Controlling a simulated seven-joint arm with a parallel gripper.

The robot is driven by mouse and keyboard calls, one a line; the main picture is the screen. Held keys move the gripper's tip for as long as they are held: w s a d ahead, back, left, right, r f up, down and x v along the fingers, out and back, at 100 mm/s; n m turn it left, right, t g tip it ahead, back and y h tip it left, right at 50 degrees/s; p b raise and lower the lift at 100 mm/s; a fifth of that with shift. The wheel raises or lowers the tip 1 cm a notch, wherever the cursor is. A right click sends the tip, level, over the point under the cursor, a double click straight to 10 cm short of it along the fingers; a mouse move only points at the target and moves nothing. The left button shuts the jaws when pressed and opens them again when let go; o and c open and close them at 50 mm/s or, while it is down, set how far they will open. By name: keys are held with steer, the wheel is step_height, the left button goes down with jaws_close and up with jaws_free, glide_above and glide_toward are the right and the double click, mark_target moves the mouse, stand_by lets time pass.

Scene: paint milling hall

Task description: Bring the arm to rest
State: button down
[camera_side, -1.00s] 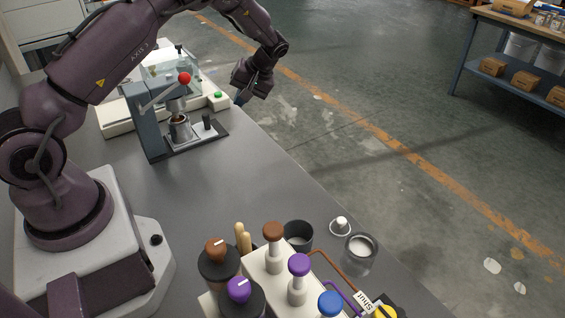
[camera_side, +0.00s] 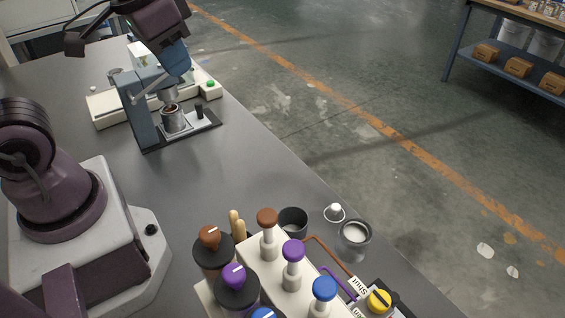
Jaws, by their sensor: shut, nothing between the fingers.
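My gripper (camera_side: 181,70) is at the top left of the side view, at the end of a dark purple wrist. Its blue fingers are shut and empty and point down and to the right. In the picture they overlap the top of a small grey lever press (camera_side: 140,112) and hide the lever's knob. I cannot tell how far above or in front of the press they are. My base stands at the left, and most of the arm between base and wrist is out of view.
A metal cup (camera_side: 173,121) stands in the press, with a pale device (camera_side: 207,90) behind it. Bottles with brown, purple and blue tops (camera_side: 292,265) crowd the front, beside a dark cup (camera_side: 292,222) and a jar (camera_side: 354,238). The middle of the grey bench (camera_side: 225,185) is clear.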

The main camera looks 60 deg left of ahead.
steer(key=s+r+t, duration=0.1)
steer(key=s+d+r+t, duration=0.1)
steer(key=r, duration=0.1)
steer(key=shift+s+d+r+m, duration=0.1)
steer(key=shift+s+d+m, duration=0.1)
steer(key=shift+s+m, duration=0.15)
